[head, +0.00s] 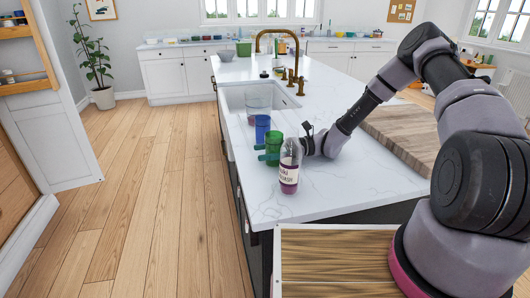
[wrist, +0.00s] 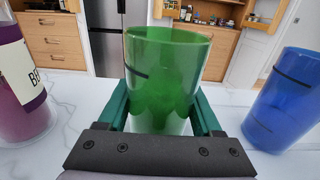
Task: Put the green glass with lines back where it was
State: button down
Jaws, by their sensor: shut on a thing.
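The green glass (wrist: 166,75) is translucent and has a dark line on its side. It stands upright between the two green fingers of my gripper (wrist: 165,110), which is shut on it. In the head view the green glass (head: 273,149) is at the island's left edge, between a bottle and a blue glass, with my gripper (head: 270,152) around it. Whether its base touches the counter is hard to tell.
A bottle with purple contents (head: 289,168) stands close in front of the green glass. A blue glass (head: 262,128) stands just behind it, and a clear container (head: 258,102) farther back by the sink (head: 285,97). A wooden board (head: 405,135) lies to the right. White countertop (head: 350,183) between is free.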

jog(key=shift+c, duration=0.3)
grip_release()
jog(key=shift+f, duration=0.1)
jog(key=shift+r, duration=0.2)
jog(key=v, duration=1.2)
jog(key=shift+r, duration=0.1)
jog(key=s+d+r+n+t+h, duration=0.1)
jog(key=s+d+r+n+h, duration=0.25)
jog(key=r, duration=0.45)
jog(key=s+d+r+n+t+h, duration=0.2)
jog(key=s+d+r+h, duration=0.1)
jog(key=r+h, duration=0.3)
jog(key=s+d+r+n+t+h, duration=0.1)
jog(key=s+d+r+n+h, duration=0.2)
jog(key=r, duration=0.6)
jog(key=s+d+r+n+t+h, duration=0.1)
jog(key=s+d+r+t, duration=0.2)
jog(key=s+r, duration=0.3)
jog(key=s+d+r+n+t+h, duration=0.1)
jog(key=s+d+r+t+h, duration=0.1)
jog(key=s+d+r+t, duration=0.2)
notch_tip(320, 180, up, 3)
jog(key=shift+s+f+t, duration=0.2)
jog(key=shift+s+t, duration=0.4)
jog(key=shift+s, duration=0.6)
